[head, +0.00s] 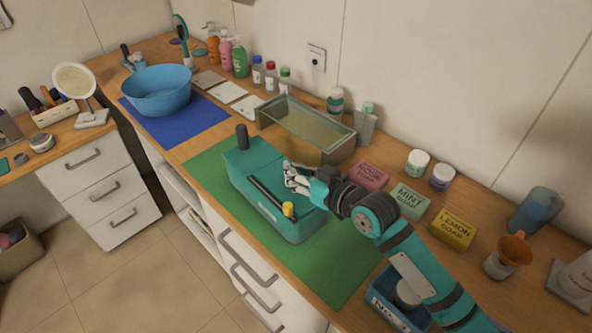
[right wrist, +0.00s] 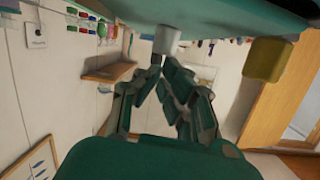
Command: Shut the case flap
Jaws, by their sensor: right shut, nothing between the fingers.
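The teal case (head: 277,222) sits on the green mat (head: 335,275) in the middle of the head view. A dark bar (head: 266,194) with a yellow piece (head: 289,209) at its near end lies along its top. My right gripper (head: 289,172) is shut and empty at the case's wall-side edge, close to its top. I cannot tell whether it touches the case, or how far the flap stands open. In the right wrist view the closed fingertips (right wrist: 158,66) are close to a teal surface (right wrist: 230,20) with a yellow block (right wrist: 268,60). My left gripper is not in view.
An upright dark cylinder (head: 242,137) stands at the case's far end. A glass-topped box (head: 335,150) is behind the case. A blue bin (head: 387,307) is below my right arm.

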